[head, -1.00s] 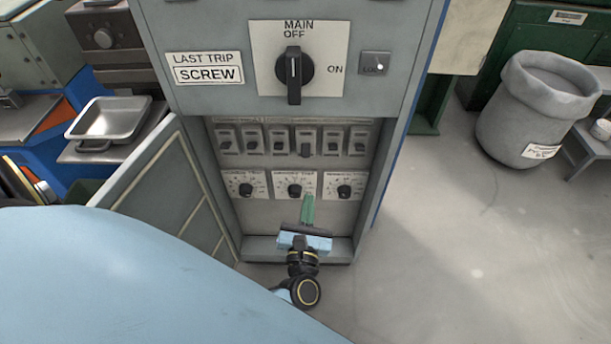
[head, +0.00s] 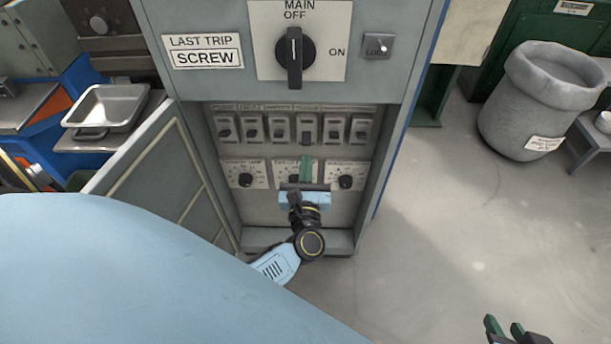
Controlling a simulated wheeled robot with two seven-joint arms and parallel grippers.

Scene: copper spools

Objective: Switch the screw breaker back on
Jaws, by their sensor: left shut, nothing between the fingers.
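The grey cabinet holds a row of several small breakers (head: 279,130) behind its open lower door. The fourth breaker from the left (head: 306,128) has its dark lever lower than its neighbours' levers. The labels above the row are too small to read. A plate above reads LAST TRIP SCREW (head: 204,52). My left gripper (head: 306,158) is shut and empty, its green fingertips pointing up just below the fourth breaker, over the middle dial; I cannot tell whether they touch anything. My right gripper (head: 504,326) shows at the bottom right, fingers apart, empty, far from the cabinet.
Three dials (head: 346,182) sit below the breakers. The open door (head: 150,180) stands at left. A grey bin (head: 540,100) stands at right on open floor.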

